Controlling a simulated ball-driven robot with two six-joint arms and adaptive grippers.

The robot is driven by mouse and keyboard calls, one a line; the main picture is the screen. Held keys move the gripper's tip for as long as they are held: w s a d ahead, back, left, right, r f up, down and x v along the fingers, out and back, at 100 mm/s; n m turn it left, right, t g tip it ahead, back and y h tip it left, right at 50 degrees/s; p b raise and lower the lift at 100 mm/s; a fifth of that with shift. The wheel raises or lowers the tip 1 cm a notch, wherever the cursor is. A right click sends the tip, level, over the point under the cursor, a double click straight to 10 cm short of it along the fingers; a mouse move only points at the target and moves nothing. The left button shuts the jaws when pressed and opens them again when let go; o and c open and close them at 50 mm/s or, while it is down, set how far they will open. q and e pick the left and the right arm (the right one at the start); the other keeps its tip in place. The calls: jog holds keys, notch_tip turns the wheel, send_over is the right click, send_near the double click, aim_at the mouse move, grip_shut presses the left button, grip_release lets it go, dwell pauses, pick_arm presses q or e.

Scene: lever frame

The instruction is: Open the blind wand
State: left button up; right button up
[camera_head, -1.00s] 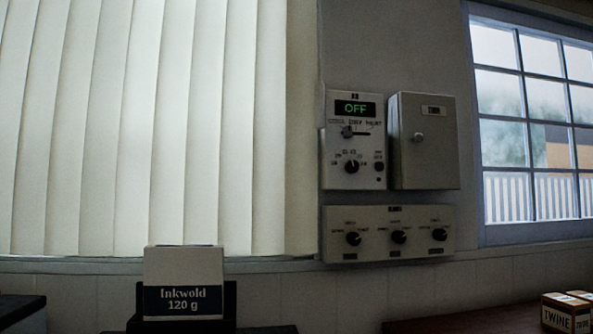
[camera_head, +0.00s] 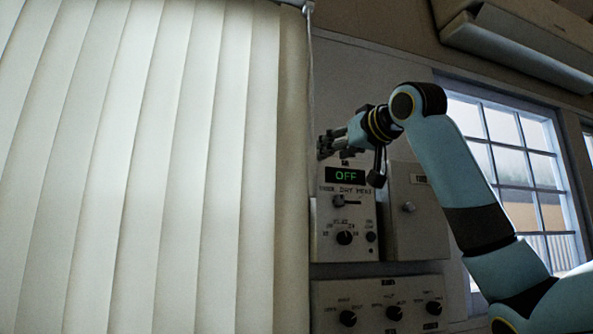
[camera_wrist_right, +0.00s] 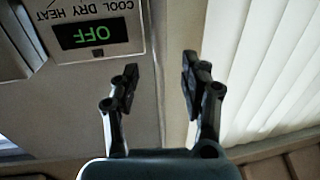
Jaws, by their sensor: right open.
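The closed vertical blind (camera_head: 150,170) fills the left of the head view. Its thin pale wand (camera_head: 311,70) hangs from a small fitting at the top right edge of the blind. My right gripper (camera_head: 324,145) is open beside the lower visible part of the wand, above the control panel. In the right wrist view the open gripper (camera_wrist_right: 160,82) has one finger on the panel side and one on the side of the blind (camera_wrist_right: 270,70). A thin line runs up between the fingers; I cannot tell if it is the wand or a wall edge. My left gripper is out of view.
A control panel (camera_head: 345,220) reading OFF sits just below my right gripper. A grey box (camera_head: 415,225) is right of it, and a panel with several knobs (camera_head: 385,290) is below. A window (camera_head: 510,150) is behind my right arm.

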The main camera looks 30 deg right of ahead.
aim_at(314, 159)
jog(key=w+p, duration=0.1)
jog(key=w, duration=0.5)
jog(key=w+p, duration=0.1)
jog(key=w, duration=0.2)
jog(key=shift+d+r+p, duration=0.3)
jog(key=shift+d+p, duration=0.05)
jog(key=shift+w+d+f, duration=0.1)
jog(key=shift+w, duration=0.6)
grip_shut()
jog(key=shift+w+f, duration=0.3)
